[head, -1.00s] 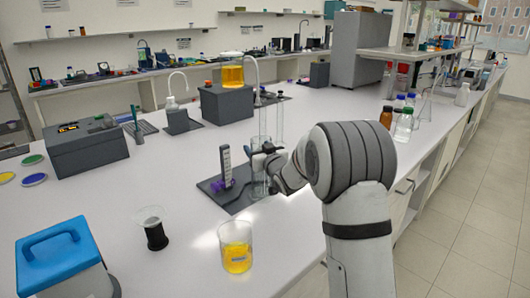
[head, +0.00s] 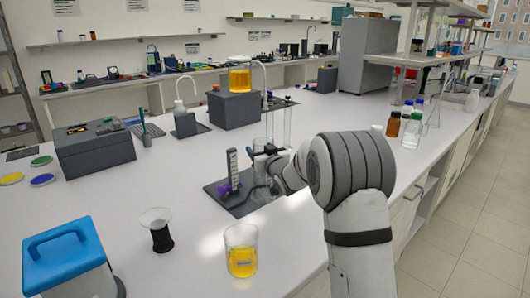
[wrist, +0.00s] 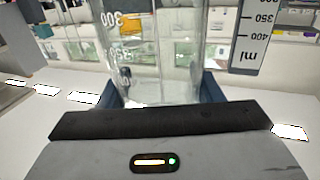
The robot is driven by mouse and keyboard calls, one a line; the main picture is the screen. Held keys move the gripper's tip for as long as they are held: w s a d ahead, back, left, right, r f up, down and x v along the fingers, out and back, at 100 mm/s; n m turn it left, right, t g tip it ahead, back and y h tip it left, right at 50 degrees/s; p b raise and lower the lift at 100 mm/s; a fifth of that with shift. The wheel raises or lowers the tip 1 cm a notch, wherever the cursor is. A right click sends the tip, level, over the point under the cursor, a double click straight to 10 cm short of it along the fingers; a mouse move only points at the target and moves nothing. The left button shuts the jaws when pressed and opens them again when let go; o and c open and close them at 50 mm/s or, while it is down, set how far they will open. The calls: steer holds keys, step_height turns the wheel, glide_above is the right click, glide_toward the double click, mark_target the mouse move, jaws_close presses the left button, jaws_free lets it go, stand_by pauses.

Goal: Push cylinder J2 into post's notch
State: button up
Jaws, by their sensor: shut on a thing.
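A clear glass cylinder, which I take to be J2 (head: 262,188), stands upright on or just above the right part of a dark base plate (head: 238,209). My gripper (head: 262,158) is shut around it from the right. In the wrist view the cylinder (wrist: 150,60) stands between the two blue fingers (wrist: 158,92), with white graduation marks on its wall. The grey post (head: 232,170) with a scale stands on the plate to the left of the cylinder, a purple part at its foot. A scaled strip (wrist: 251,32) shows right of the cylinder in the wrist view. The notch cannot be made out.
Tall thin glass tubes (head: 287,125) stand just behind my gripper. A beaker of yellow liquid (head: 241,260) and a black-based funnel piece (head: 161,238) are in front. A grey block with a yellow beaker (head: 240,78) stands behind.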

steer(key=shift+w+a, duration=0.15)
steer(key=shift+w, duration=0.05)
steer(key=o, duration=1.3)
steer(key=shift+c, duration=0.2)
